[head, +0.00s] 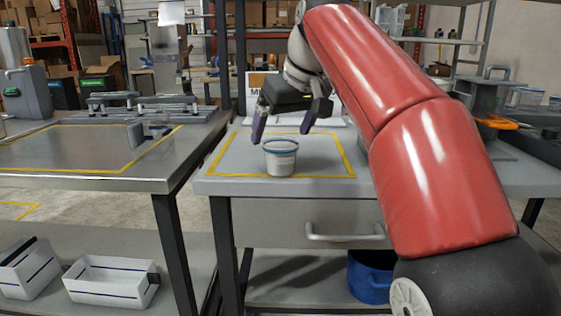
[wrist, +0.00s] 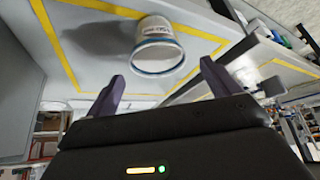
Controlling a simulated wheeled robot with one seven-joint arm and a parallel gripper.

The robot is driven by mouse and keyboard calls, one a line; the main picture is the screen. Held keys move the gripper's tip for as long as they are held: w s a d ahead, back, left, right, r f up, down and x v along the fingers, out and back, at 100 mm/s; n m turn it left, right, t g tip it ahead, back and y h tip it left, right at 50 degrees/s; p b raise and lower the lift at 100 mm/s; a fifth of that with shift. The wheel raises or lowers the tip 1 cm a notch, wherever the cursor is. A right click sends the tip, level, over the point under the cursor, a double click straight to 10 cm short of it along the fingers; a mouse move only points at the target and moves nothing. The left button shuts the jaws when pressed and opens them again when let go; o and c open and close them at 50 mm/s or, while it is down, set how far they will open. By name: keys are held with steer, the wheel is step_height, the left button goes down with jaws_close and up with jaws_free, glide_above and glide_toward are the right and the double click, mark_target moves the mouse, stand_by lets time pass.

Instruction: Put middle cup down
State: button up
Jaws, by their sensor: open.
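A white cup (head: 281,160) with a blue rim and a printed label stands upright on the grey drawer table (head: 225,186), inside a yellow taped rectangle, near its front edge. My gripper (head: 283,128) is open and empty, with dark purple fingers. In the head view it is above and behind the cup, apart from it. In the wrist view the cup (wrist: 157,46) shows beyond the fingertips of my gripper (wrist: 162,80), and nothing is between the fingers.
A metal table (head: 80,155) with its own yellow outline stands to the left across a gap. White crates (head: 110,280) sit on the shelf below it. A blue bucket (head: 370,277) is under the drawer (head: 300,222). A grey metal device (head: 490,97) stands at the right.

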mark_target(278, 151)
steer(key=b+x, duration=0.1)
steer(key=x, duration=0.5)
steer(key=shift+s+d+f+b, duration=0.15)
steer(key=shift+f+b, duration=0.2)
steer(key=shift+c, duration=0.3)
steer(key=c, duration=1.2)
steer(key=shift+r, duration=0.15)
